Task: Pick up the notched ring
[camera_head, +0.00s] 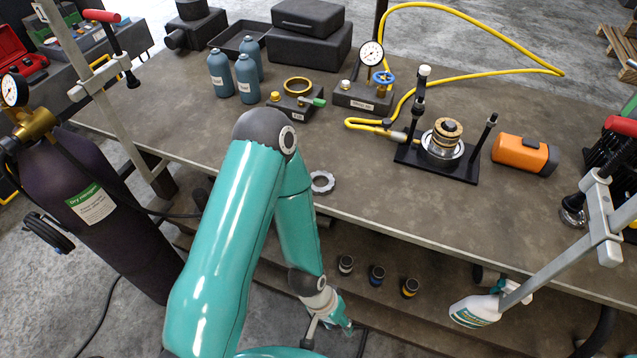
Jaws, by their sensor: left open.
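The notched ring (322,182) is a small light-grey ring with notches around its rim. It lies flat on the workbench (420,205), close to the front edge, just right of my left arm. The arm passes very near its left side. My left gripper (335,330) is low in the picture, in front of the bench and below its top, well away from the ring. It is open and nothing shows between its fingers, though the arm partly hides it. My right gripper is not in view.
A black fixture (463,167) with a brass-topped part (445,133) stands right of the ring. A yellow hose (365,124) and gauge block (363,97) lie behind. Small bottles (377,274) stand on the lower shelf. The bench around the ring's right side is clear.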

